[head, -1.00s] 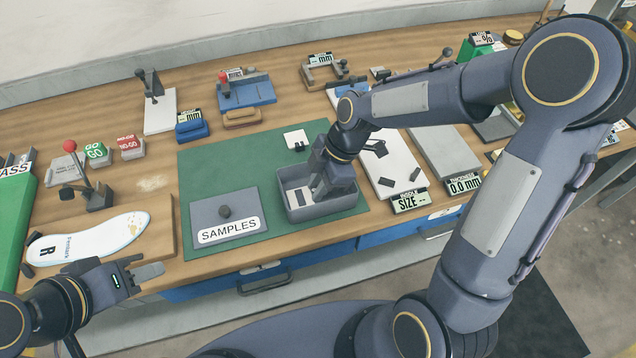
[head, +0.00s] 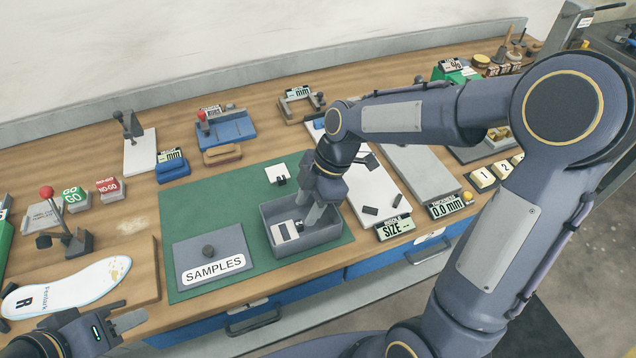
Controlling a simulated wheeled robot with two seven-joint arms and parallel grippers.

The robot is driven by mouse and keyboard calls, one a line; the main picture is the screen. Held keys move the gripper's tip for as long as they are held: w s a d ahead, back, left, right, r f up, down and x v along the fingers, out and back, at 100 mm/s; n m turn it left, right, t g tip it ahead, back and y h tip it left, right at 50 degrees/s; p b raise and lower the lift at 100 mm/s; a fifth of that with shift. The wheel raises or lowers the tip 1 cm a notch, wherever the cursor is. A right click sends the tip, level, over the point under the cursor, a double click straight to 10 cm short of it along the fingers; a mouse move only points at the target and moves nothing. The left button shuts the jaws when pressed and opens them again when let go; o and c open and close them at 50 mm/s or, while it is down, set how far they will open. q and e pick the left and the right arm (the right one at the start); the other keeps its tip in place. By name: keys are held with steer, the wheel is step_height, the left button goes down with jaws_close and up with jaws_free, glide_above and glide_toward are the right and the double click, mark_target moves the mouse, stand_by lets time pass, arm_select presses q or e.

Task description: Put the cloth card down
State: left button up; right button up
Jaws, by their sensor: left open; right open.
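A small white card with dark marks (head: 286,231) lies inside the grey open box (head: 334,231). Another white card with a dark piece on it (head: 278,171) lies on the green mat (head: 216,201) behind the box. I cannot tell from their faces which one is the cloth card. My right gripper (head: 309,219) points down into the box, just right of the card there; its fingers partly hide the box floor. It is open, with the card beside it. My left gripper (head: 122,327) is open and empty at the lower left, near the bench's front edge.
A grey lid labelled SAMPLES (head: 214,262) lies left of the box. A white insole (head: 68,287) lies on a wooden board at the left. A SIZE display (head: 395,227) and a white plate stand right of the box. Green mat around the box is partly clear.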

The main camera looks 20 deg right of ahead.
steer(key=v, duration=0.7)
steer(key=s+d+m+t, duration=0.4)
steer(key=s+m, duration=1.2)
steer(key=m, duration=0.4)
steer(key=shift+s+d+r+t+h, duration=0.25)
steer(key=shift+r+t+h, duration=0.15)
steer(key=shift+t, duration=0.5)
